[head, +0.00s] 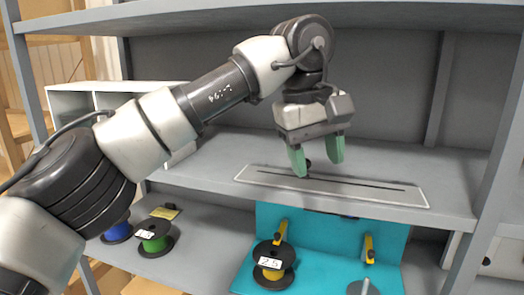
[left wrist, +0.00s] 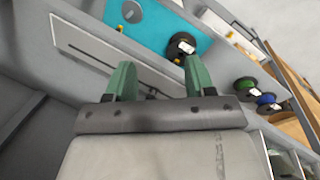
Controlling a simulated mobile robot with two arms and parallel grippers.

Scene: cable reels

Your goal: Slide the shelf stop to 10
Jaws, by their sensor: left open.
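The shelf stop is a small dark knob (head: 308,164) in the long slot of a pale grey plate (head: 375,198) on the middle shelf. The knob sits left of the slot's middle in the head view. In the left wrist view a small dark piece that looks like the knob (left wrist: 151,93) shows between the fingers. My left gripper (head: 318,160) is open, its green fingers pointing down just above the plate, one on each side of the knob. It also shows in the left wrist view (left wrist: 158,80). No scale numbers are readable. My right gripper is out of view.
Below the shelf, a turquoise panel (head: 335,233) has yellow clips and a black reel with yellow cable (head: 273,273). Green (head: 153,244) and blue (head: 117,229) reels stand at left.

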